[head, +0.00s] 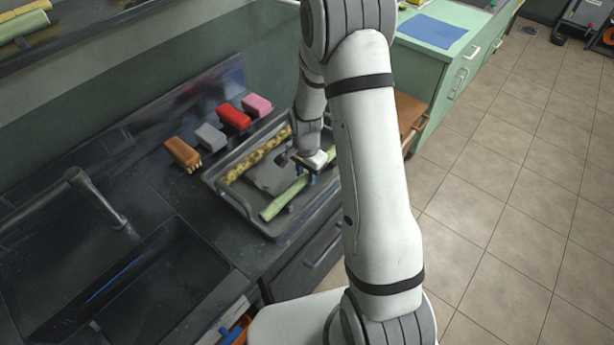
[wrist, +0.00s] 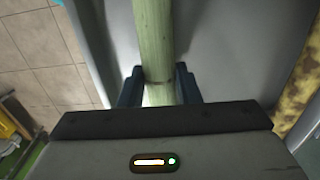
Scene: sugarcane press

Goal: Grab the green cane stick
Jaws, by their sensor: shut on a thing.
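The green cane stick (head: 285,200) lies along the near right side of a dark grey tray (head: 222,187) on the counter. My gripper (head: 309,175) is at the stick's right part, partly hidden by my own arm in the head view. In the wrist view the green cane stick (wrist: 153,40) runs between the two blue fingers of my gripper (wrist: 160,88), one on each side. The gripper is shut on the stick. The stick looks to be still in the tray; whether it is lifted I cannot tell.
A yellow, brown-spotted stick (head: 245,165) lies along the tray's far side. Orange (head: 181,152), grey (head: 210,136), red (head: 234,117) and pink (head: 257,104) brushes stand behind the tray. A sink (head: 150,285) with a faucet (head: 95,195) is at left.

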